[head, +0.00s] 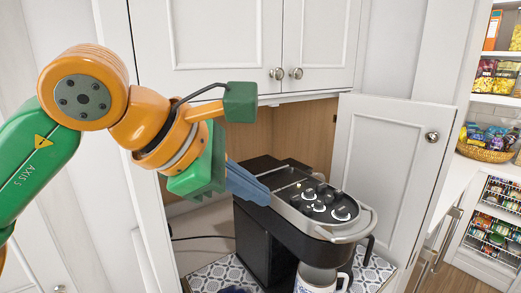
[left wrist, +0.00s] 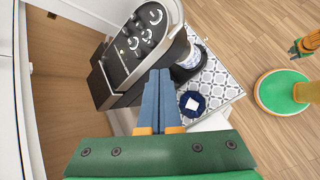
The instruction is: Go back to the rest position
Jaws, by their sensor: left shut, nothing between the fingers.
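My left gripper (head: 262,197) has its blue fingers together with nothing between them. In the head view they overlap the left side of the black and silver coffee machine (head: 318,205); I cannot tell whether they touch it. In the left wrist view the shut fingers (left wrist: 162,72) point towards the machine (left wrist: 135,45), near its front end. A white mug (head: 316,278) with blue marks stands under the machine's head. An orange and green part at the right edge of the left wrist view may be my right gripper (left wrist: 303,46); its fingers are not clear.
The machine stands on a patterned surface (left wrist: 225,80) in an open cabinet nook. A dark blue dish (left wrist: 191,103) with a white piece lies near the mug. An open white door (head: 385,165) stands to the right, and closed doors (head: 225,40) are above.

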